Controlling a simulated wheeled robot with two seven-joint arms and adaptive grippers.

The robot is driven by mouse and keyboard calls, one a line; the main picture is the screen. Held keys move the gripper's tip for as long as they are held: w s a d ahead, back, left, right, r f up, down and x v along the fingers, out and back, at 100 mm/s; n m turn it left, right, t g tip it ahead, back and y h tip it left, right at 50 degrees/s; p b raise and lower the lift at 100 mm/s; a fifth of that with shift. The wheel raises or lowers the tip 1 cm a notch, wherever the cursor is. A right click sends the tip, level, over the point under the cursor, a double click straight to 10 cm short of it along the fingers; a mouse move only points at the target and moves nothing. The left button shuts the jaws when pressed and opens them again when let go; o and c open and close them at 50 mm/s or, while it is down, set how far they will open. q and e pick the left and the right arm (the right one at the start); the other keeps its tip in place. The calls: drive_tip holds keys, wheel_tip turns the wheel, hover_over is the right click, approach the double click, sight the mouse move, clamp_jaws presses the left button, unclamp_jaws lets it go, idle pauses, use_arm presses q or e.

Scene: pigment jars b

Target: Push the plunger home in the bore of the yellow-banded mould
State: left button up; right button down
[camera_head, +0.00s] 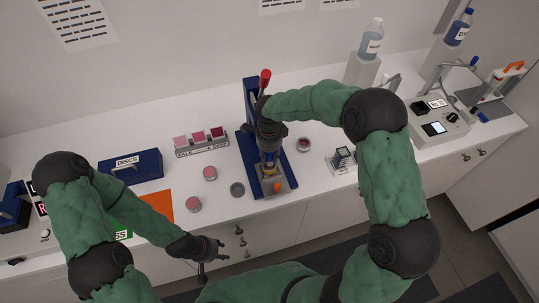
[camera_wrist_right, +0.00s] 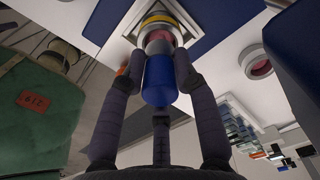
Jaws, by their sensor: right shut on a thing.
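The yellow-banded mould (camera_wrist_right: 160,20) shows at the top of the right wrist view, its yellow ring around a pinkish bore. In the head view the mould (camera_head: 269,171) stands on the base of the blue press, largely under my right gripper. The plunger (camera_wrist_right: 158,82) has a blue grip and a paler lower end that meets the bore; how deep it sits I cannot tell. My right gripper (camera_head: 269,147) is shut on the plunger's blue grip, its fingers around it in the wrist view (camera_wrist_right: 158,75). My left gripper (camera_head: 212,258) is empty, fingers spread, off the table's front edge.
The blue press (camera_head: 250,95) with a red-tipped lever (camera_head: 265,78) stands behind my right gripper. Pink jars (camera_head: 210,173) and a grey disc (camera_head: 237,189) lie left of it. A sample rack (camera_head: 201,143), a blue box (camera_head: 131,167) and a small dark cube (camera_head: 343,157) stand nearby.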

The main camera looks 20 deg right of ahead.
drive_tip(key=shift+b, duration=0.45)
idle(0.8)
drive_tip(key=shift+f+b, duration=1.45)
drive_tip(key=c, duration=0.9)
unclamp_jaws()
drive_tip(key=shift+o, duration=0.2)
drive_tip(key=shift+r, duration=0.15)
